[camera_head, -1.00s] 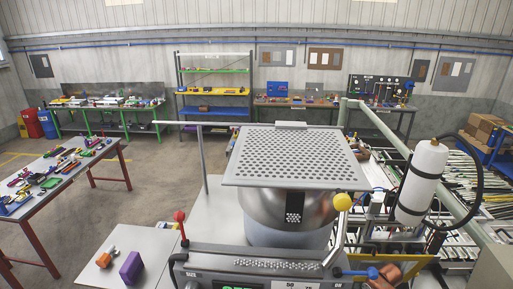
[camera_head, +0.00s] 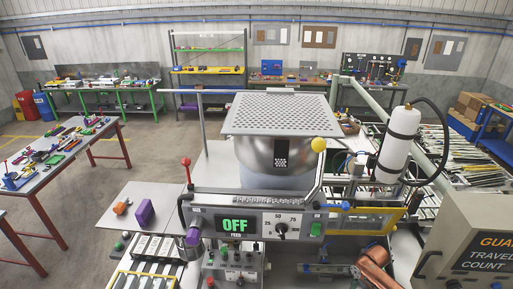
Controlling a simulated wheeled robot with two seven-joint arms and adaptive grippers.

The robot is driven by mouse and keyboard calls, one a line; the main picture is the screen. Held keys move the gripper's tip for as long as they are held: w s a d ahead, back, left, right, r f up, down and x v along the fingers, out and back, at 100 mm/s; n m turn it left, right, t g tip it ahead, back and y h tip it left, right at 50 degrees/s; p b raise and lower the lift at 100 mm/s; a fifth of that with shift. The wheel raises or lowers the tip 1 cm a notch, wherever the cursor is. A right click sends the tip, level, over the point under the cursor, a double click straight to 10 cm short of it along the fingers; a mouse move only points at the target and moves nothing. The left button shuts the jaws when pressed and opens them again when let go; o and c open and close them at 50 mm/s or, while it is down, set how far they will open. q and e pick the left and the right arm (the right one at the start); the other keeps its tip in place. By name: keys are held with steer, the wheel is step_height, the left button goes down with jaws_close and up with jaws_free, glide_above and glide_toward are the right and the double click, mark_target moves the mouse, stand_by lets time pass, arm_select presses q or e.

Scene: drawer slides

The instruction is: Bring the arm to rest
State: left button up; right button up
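Neither of my grippers shows in the head view, and I see no arm that I can be sure is mine. The feeder machine (camera_head: 258,199) stands in front of me. Its green display (camera_head: 235,225) reads OFF, above the word FEED. A steel bowl (camera_head: 262,152) sits on the machine under a flat perforated plate (camera_head: 275,112). A dial (camera_head: 281,228) is to the right of the display.
An orange piece (camera_head: 121,207) and a purple block (camera_head: 145,212) lie on a grey surface left of the machine. A tool table (camera_head: 75,150) is at the left. Open floor lies behind the tool table.

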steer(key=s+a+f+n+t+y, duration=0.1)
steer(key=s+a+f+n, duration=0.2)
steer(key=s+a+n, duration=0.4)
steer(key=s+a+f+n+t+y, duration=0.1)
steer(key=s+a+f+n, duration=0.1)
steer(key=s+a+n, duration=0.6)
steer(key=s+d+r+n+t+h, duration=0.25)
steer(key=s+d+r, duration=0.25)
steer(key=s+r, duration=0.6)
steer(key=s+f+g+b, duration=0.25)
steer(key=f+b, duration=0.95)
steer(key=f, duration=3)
arm_select(q)
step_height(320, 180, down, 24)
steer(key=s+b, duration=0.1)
steer(key=b, duration=1.1)
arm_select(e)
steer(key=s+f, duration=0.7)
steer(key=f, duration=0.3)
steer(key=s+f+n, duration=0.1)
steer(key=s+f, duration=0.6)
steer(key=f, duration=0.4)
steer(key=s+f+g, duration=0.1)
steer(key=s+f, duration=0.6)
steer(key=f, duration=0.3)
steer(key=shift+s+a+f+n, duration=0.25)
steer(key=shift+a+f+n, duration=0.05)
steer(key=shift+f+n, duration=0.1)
